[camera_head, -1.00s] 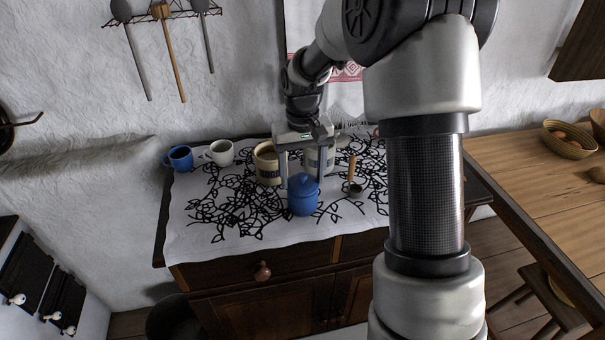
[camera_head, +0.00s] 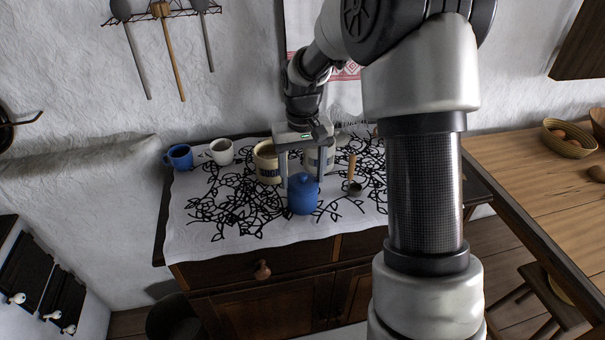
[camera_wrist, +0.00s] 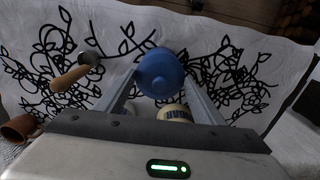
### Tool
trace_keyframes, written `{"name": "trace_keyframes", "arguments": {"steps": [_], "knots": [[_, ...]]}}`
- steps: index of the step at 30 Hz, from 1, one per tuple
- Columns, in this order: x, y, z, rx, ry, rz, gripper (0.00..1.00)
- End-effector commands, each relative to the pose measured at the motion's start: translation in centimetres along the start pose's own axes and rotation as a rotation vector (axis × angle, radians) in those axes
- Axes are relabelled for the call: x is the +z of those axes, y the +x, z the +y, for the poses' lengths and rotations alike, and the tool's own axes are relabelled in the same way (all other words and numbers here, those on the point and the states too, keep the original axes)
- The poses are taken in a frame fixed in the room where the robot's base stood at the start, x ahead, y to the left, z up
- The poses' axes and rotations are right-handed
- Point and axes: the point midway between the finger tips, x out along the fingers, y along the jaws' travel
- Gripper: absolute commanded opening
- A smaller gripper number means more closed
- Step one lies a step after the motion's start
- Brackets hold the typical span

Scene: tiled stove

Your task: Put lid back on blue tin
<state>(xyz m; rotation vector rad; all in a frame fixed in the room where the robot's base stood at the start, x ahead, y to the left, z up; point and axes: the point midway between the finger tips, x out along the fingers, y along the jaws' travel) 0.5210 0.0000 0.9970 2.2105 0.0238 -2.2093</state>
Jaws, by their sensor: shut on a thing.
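The blue tin (camera_head: 303,203) stands upright near the front edge of the cloth-covered cabinet top. Its blue lid (camera_head: 303,181) is at the tin's mouth, and I see no clear gap between them. Whether it is fully seated I cannot tell. My gripper (camera_head: 303,183) reaches down from behind, with one finger on each side of the lid, shut on it. In the wrist view the round lid (camera_wrist: 160,73) lies between the fingertips (camera_wrist: 161,80) and hides the tin below.
Two cream crocks (camera_head: 266,164) (camera_head: 313,162) stand close behind the tin. A blue mug (camera_head: 180,158) and a white mug (camera_head: 221,152) stand at the back left. The cloth's front left (camera_head: 200,240) is clear.

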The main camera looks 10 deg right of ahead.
Motion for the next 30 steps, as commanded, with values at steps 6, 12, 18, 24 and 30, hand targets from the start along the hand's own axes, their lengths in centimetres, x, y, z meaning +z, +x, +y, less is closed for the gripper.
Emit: {"name": "trace_keyframes", "arguments": {"steps": [6,12,18,24,30], "knots": [[0.0,0.05,0.0,0.0,0.0,0.0,0.41],[0.0,0.04,-0.01,0.0,0.0,0.0,0.41],[0.0,0.04,-0.02,0.0,0.0,0.0,0.84],[0.0,0.04,-0.02,0.0,0.0,0.0,0.89],[0.0,0.04,-0.02,0.0,0.0,0.0,1.0]]}}
